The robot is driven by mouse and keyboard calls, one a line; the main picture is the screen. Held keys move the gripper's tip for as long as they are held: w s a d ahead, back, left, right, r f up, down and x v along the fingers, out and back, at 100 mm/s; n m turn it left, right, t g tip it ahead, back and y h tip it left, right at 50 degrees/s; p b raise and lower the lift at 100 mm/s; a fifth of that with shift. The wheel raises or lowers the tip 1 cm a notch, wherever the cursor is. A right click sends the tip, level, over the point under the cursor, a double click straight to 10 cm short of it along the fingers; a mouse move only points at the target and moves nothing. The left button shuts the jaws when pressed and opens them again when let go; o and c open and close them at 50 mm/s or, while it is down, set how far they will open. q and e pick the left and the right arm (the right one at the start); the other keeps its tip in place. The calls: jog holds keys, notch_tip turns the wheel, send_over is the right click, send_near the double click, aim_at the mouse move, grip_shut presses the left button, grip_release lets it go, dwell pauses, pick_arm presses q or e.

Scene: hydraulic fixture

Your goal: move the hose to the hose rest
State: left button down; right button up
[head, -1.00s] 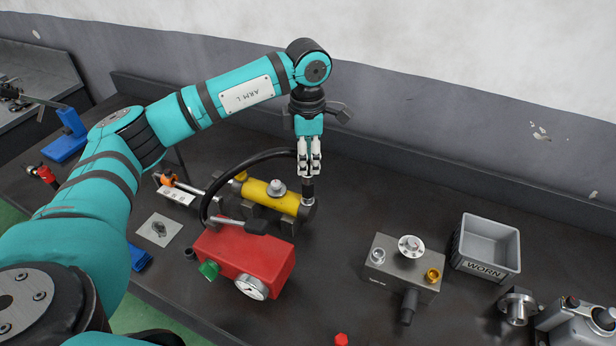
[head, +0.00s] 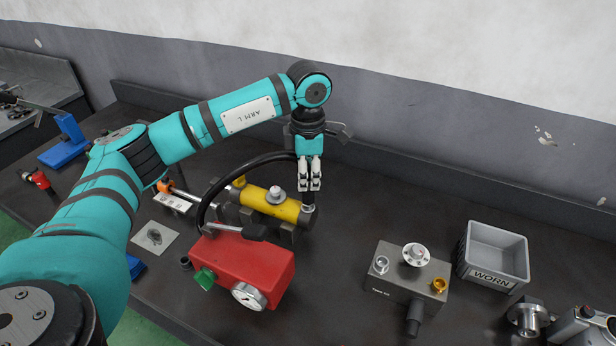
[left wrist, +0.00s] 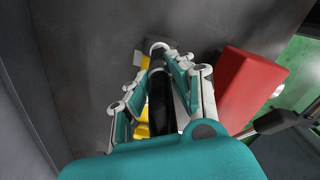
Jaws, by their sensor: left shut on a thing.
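The black hose (head: 247,164) arcs up from the red hand pump (head: 243,265) and comes down to a metal fitting at the right end of the yellow cylinder (head: 270,204). My left gripper (head: 309,187) points down and is shut on the hose just above that fitting. The fitting appears to be still at the cylinder's end. In the left wrist view, the hose (left wrist: 161,105) runs between the fingers. An orange-tipped bracket with a white label plate (head: 173,199) stands left of the cylinder; I cannot tell whether it is the hose rest. My right gripper is out of view.
A grey block with ports (head: 405,275) and a grey bin marked WORN (head: 496,254) stand to the right. A drawing card (head: 155,237) lies left of the pump. The bench is clear between the cylinder and the block. A wall runs behind.

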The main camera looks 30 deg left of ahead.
pick_arm(q)
jog(key=shift+w+r, duration=0.1)
jog(key=shift+r, duration=0.3)
jog(key=shift+r+p, duration=1.45)
jog(key=shift+r, duration=0.7)
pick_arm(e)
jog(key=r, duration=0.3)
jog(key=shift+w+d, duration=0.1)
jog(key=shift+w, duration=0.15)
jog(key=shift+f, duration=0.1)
pick_arm(q)
jog(key=c, duration=1.8)
grip_release()
grip_shut()
